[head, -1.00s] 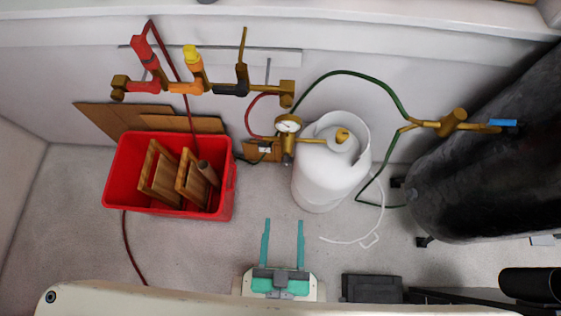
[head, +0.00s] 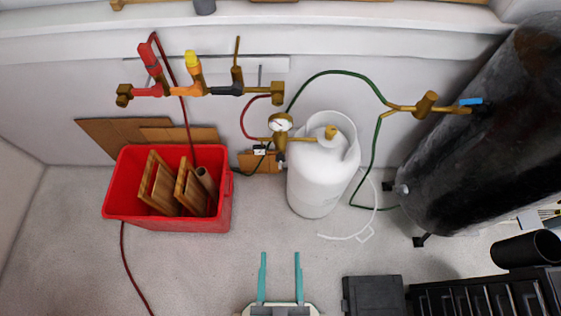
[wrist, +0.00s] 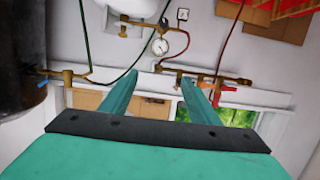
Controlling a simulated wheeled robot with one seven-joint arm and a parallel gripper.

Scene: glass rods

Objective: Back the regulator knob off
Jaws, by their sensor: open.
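The brass regulator with its round white gauge (head: 281,122) sits beside the white gas cylinder (head: 315,180), joined to its top by a brass stem. The gauge also shows in the wrist view (wrist: 160,46). I cannot clearly tell which small brass part below the gauge is the knob. A brass valve (head: 331,132) tops the cylinder. My gripper (head: 280,256) is open and empty, its two teal fingers apart, in front of the cylinder and regulator and touching neither. In the wrist view my fingers (wrist: 160,76) point toward the wall, with the gauge beyond their tips.
A red crate (head: 167,224) holding wooden pieces stands left of the cylinder. A manifold with red, yellow and black valves (head: 195,88) is on the wall. A green hose (head: 345,73) runs to a brass valve by the large black tank (head: 460,150). Black cases lie at lower right.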

